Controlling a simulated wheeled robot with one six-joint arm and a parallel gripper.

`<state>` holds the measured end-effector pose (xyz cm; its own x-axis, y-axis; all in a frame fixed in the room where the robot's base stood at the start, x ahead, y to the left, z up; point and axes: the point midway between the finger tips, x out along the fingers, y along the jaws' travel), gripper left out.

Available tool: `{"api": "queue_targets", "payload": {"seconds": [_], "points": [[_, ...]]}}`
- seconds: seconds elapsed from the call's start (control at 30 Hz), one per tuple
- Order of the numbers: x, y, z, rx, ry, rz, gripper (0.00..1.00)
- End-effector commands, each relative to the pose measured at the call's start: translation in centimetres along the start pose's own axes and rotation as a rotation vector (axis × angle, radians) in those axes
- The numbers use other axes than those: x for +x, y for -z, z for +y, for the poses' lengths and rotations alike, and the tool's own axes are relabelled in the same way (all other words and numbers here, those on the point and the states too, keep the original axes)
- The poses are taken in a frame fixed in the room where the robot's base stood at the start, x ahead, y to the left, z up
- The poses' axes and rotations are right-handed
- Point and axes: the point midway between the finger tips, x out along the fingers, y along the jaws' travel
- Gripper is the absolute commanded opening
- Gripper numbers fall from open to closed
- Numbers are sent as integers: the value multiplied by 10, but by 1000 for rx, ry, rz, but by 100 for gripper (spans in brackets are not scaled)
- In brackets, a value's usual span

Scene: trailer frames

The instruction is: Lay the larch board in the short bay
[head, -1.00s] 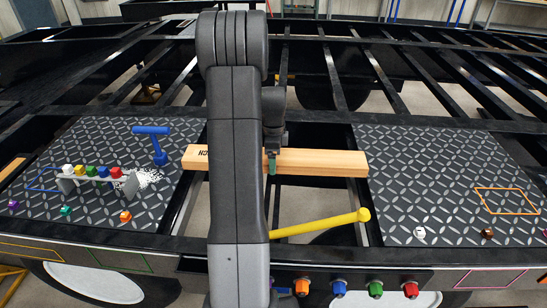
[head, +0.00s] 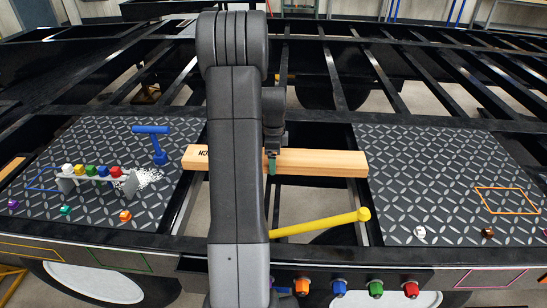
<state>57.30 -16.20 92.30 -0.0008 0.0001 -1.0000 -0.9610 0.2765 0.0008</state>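The larch board (head: 320,162) is a pale wooden plank with dark lettering near its left end, partly hidden by my arm. It lies crosswise over the open bay (head: 310,205) between the two tread-plate decks. In the picture both its ends overlap the deck edges; I cannot tell whether it rests there or hangs just above. My gripper (head: 271,163) is at the board's middle, with one teal fingertip in front of it. The other finger is hidden, so its grip on the board cannot be made out.
The left deck (head: 100,208) carries a rack of coloured knobs (head: 92,172) and a blue T-shaped tool (head: 152,142). A yellow bar (head: 320,223) crosses the bay in front of the board. The right deck (head: 430,175) is mostly clear, with an orange outline (head: 507,200).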

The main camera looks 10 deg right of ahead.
Motion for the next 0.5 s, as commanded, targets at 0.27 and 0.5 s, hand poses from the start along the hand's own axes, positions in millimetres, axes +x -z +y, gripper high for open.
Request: {"api": "queue_targets", "payload": {"seconds": [0.27, 0.5], "points": [[5, 0, -1, 0, 3, 0, 19], [10, 0, -1, 0, 3, 0, 19]]}}
